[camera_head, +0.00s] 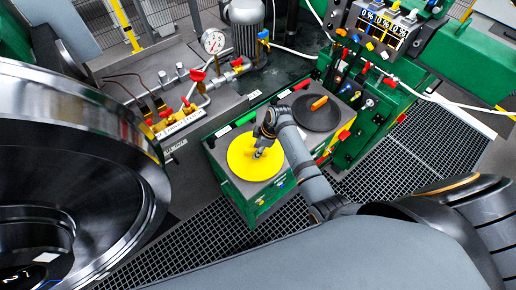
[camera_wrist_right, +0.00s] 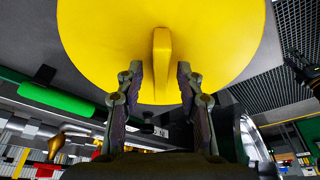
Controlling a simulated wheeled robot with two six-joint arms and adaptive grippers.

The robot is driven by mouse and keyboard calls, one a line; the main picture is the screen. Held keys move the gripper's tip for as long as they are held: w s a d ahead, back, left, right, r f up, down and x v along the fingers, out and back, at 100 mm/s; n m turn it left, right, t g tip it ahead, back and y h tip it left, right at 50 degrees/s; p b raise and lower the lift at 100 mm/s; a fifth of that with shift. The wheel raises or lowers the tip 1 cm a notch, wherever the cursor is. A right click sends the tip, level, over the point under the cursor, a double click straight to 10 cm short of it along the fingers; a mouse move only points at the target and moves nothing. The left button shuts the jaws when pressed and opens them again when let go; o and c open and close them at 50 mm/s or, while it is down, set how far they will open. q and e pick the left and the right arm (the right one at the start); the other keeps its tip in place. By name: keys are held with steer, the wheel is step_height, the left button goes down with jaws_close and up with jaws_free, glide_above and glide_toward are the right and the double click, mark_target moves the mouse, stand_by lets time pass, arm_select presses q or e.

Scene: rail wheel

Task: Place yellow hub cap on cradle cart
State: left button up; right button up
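The yellow hub cap (camera_head: 243,165) is a round disc at the left end of the grey top of a green cart (camera_head: 236,195). The cap also shows large in the right wrist view (camera_wrist_right: 95,40), with a raised yellow handle bar at its middle. My right gripper (camera_head: 260,153) is over the cap. In the wrist view, its two fingers (camera_wrist_right: 157,75) stand on either side of the handle, with a gap on each side. The gripper is open. I cannot tell for sure whether this green cart is the cradle cart.
A black disc with an orange handle (camera_head: 318,112) lies on the same top, to the right. A large steel rail wheel (camera_head: 90,150) fills the left. A bench with a gauge (camera_head: 213,41) and red valves stands behind. Grated floor (camera_head: 205,240) is clear in front.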

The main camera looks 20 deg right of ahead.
steer(key=shift+r, duration=0.2)
arm_select(q)
steer(key=shift+w+f+b, duration=0.4)
steer(key=shift+f+b, duration=0.05)
steer(key=shift+b, duration=0.05)
arm_select(e)
steer(key=v, duration=1.2)
steer(key=s+d+f+m+t+h, duration=0.1)
steer(key=s+d+m+h, duration=0.15)
steer(key=s+m, duration=0.5)
steer(key=s+d+m+t+h, duration=0.1)
steer(key=s+d+m+h, duration=0.2)
steer(key=s, duration=0.7)
steer(key=s+d+f+m+g+y+b, duration=0.1)
steer(key=s+f, duration=0.1)
steer(key=f, duration=1.3)
steer(key=s+d+f+m, duration=0.1)
steer(key=s+d+f, duration=0.1)
steer(key=f, duration=1.4)
arm_select(q)
steer(key=shift+f+b, duration=0.4)
steer(key=shift+f, duration=0.5)
arm_select(e)
steer(key=s+f+g, duration=0.1)
steer(key=s+f, duration=1.3)
steer(key=s, duration=0.3)
steer(key=shift+d, duration=0.35)
